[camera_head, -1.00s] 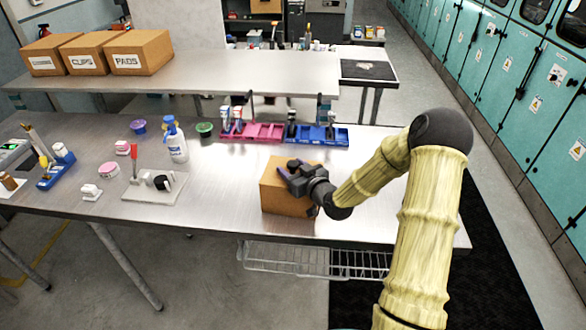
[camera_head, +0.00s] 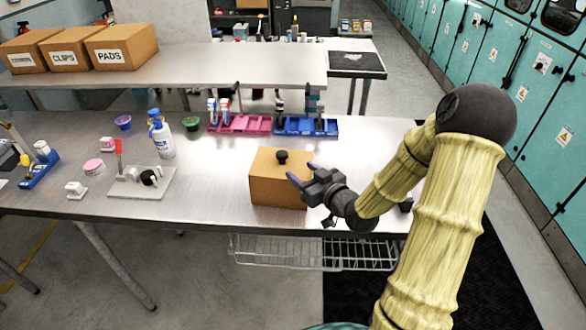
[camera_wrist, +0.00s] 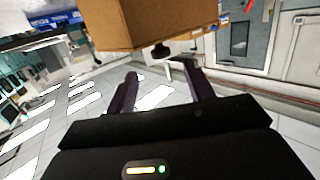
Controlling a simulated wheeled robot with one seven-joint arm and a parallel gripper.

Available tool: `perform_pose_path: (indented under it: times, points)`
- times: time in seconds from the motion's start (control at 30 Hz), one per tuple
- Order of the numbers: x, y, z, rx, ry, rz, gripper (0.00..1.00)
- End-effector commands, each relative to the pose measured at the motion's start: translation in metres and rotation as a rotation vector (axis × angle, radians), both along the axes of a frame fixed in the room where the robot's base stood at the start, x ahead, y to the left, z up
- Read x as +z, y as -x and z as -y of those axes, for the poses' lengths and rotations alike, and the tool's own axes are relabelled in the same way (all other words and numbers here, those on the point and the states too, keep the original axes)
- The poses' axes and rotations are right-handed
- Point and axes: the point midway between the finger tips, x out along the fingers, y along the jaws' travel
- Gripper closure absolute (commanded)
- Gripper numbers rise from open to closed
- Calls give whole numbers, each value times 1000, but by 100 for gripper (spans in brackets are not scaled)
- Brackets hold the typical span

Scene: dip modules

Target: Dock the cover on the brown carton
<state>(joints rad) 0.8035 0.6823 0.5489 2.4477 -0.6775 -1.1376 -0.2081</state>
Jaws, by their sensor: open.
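The brown carton (camera_head: 277,190) stands upright on the steel table, right of the middle. Its cover (camera_head: 265,160), brown with a black knob (camera_head: 282,157), lies on top. It looks level, but the seam is too small to tell whether it is fully seated. My gripper (camera_head: 304,173) is open and empty at the carton's right side, its purple fingers pointing toward it and clear of the knob. In the wrist view the carton (camera_wrist: 150,18) shows inverted at the top, with the black knob (camera_wrist: 160,51) beyond the open fingers (camera_wrist: 160,88).
A pink tray (camera_head: 240,124) and a blue tray (camera_head: 305,126) stand behind the carton. A white spray bottle (camera_head: 162,140) and a pale board with a red handle (camera_head: 142,183) are to the left. Labelled boxes (camera_head: 120,48) stand on the rear table. The table between board and carton is clear.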

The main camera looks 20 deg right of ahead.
Motion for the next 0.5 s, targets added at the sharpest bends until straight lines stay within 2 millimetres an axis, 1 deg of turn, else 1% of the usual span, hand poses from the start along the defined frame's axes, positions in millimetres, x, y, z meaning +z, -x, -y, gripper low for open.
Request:
perform_pose_path:
  times: [0.03, 0.13, 0.5]
  points:
    - [0, 6, 3, -2, 3, 1, 47]
    - [1, 13, 5, -1, 1, -1, 47]
    - [3, 14, 5, 1, 0, 0, 47]
